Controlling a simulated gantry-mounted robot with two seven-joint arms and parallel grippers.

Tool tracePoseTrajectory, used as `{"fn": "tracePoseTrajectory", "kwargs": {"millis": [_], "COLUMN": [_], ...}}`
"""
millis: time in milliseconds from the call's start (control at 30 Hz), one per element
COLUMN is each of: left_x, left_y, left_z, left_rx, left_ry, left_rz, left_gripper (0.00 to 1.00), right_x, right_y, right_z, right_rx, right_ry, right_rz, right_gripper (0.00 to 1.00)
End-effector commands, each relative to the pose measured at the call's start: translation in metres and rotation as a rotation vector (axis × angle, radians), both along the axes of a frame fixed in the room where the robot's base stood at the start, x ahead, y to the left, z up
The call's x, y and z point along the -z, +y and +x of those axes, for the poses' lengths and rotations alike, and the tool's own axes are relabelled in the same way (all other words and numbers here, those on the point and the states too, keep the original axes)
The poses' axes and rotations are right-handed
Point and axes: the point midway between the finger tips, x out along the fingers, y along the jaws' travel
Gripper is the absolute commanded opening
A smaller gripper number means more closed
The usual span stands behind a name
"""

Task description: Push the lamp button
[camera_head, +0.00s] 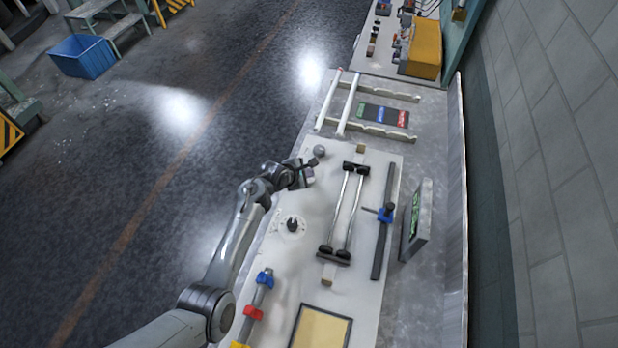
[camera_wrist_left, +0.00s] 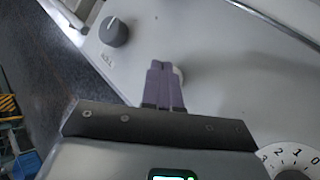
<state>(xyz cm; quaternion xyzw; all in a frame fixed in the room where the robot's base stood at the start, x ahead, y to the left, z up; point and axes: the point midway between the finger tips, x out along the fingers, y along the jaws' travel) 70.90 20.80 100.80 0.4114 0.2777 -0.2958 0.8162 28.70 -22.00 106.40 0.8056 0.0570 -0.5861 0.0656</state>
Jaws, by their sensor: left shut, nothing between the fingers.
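A small pale round button (camera_wrist_left: 179,72) shows in the left wrist view, mostly hidden behind my left gripper's fingers. I take it to be the lamp button, but no label on it is visible. My left gripper (camera_wrist_left: 165,68) is shut and empty, its purple-grey fingertips overlapping the button's left side. I cannot tell whether they touch it. In the head view my left gripper (camera_head: 309,174) is over the white bench panel (camera_head: 268,288), near a grey knob (camera_head: 320,150), and hides the button. My right gripper is not in view.
The knob also shows in the left wrist view (camera_wrist_left: 114,32). A numbered dial (camera_head: 292,225) lies nearer, also partly in the wrist view (camera_wrist_left: 291,158). Right of my gripper are parallel glass tubes (camera_head: 346,212) on black holders and a dark rail (camera_head: 384,240) with a blue clamp.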

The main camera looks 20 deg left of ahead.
Motion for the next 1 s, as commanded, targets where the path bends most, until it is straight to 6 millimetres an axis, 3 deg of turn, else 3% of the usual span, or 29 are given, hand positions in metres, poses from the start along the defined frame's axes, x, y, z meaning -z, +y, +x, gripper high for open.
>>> {"fn": "tracePoseTrajectory", "kwargs": {"millis": [1000], "left_x": [0.0091], "left_y": [0.0002], "left_z": [0.0], "left_rx": [0.0], "left_ry": [0.0], "left_rz": [0.0], "left_gripper": [0.0], "right_x": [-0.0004], "right_y": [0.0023], "right_z": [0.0], "right_rx": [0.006], "right_ry": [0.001], "right_rz": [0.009], "right_gripper": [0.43]}}
